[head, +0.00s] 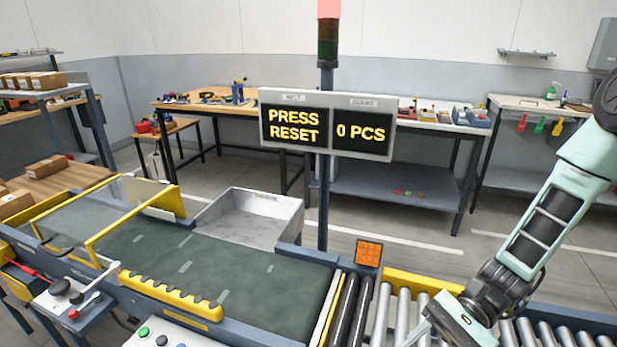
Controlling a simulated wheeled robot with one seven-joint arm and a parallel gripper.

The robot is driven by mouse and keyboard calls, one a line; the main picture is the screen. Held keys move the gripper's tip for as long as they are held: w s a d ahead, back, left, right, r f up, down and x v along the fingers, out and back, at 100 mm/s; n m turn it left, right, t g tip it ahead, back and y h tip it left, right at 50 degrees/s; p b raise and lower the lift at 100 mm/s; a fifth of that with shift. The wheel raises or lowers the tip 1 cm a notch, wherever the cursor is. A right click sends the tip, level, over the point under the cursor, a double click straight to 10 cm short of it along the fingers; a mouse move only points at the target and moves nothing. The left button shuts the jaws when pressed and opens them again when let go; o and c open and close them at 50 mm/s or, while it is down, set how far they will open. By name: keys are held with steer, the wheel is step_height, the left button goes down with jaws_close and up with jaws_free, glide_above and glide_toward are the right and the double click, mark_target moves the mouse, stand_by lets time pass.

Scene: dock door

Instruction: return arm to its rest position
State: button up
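My arm reaches in from the right edge and slants down to the left over the roller conveyor (399,310). My gripper (436,322) is at the bottom of the head view, above the rollers. Its fingers are small and run close to the lower picture edge, so I cannot tell whether they are open or shut. I see no object held in it. The display sign (327,125) on a post reads "PRESS RESET" and "0 PCS". The stack light (328,30) above it is lit red at the top.
A dark belt (250,285) with a yellow-framed clear guard (110,215) lies left of the rollers. A grey bin (250,218) sits behind it. A control box with green button (144,332) is at the bottom. An orange panel (369,253) stands by the belt's end. Workbenches line the back wall.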

steer(key=s+a+r+n+t+h, duration=0.2)
steer(key=s+r+n+t+h, duration=0.1)
steer(key=r+n+h, duration=0.3)
steer(key=s+a+r+n+t+h, duration=0.2)
steer(key=s+r+n+t+h, duration=0.2)
steer(key=n, duration=0.7)
step_height(320, 180, up, 4)
steer(key=shift+s+a+f+h, duration=0.15)
steer(key=shift+s+h, duration=0.3)
steer(key=shift+h, duration=0.55)
